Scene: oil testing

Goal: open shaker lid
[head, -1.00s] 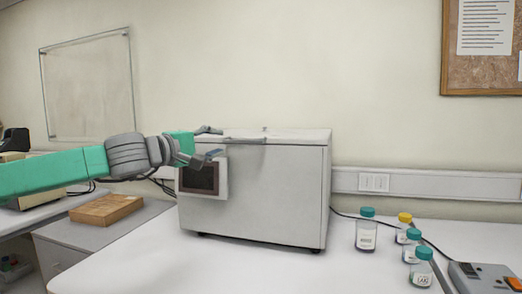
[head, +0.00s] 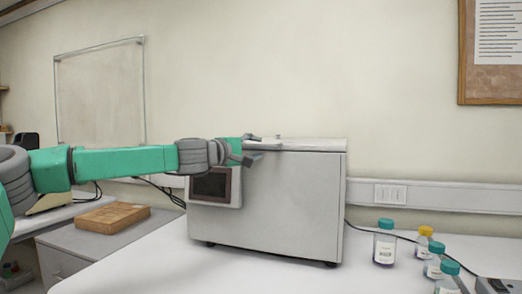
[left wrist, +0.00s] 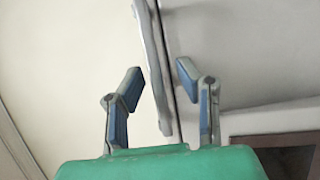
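The shaker (head: 275,205) is a white box on the bench with a dark screen panel (head: 211,185) on its front left. Its lid (head: 310,145) lies flat on top, shut. My left gripper (head: 252,157) is at the lid's front edge, above the screen. In the left wrist view, my left gripper (left wrist: 160,70) has its two blue-padded fingers apart, one on each side of a pale handle-like bar (left wrist: 152,60) along the lid's edge. Gaps show beside the bar, so the fingers do not visibly clamp it. My right gripper is not in view.
Several capped bottles (head: 384,247) stand on the bench (head: 345,278) to the shaker's right, near a grey device (head: 493,286). A brown wooden box (head: 110,217) sits on a lower surface at left. The bench in front is clear.

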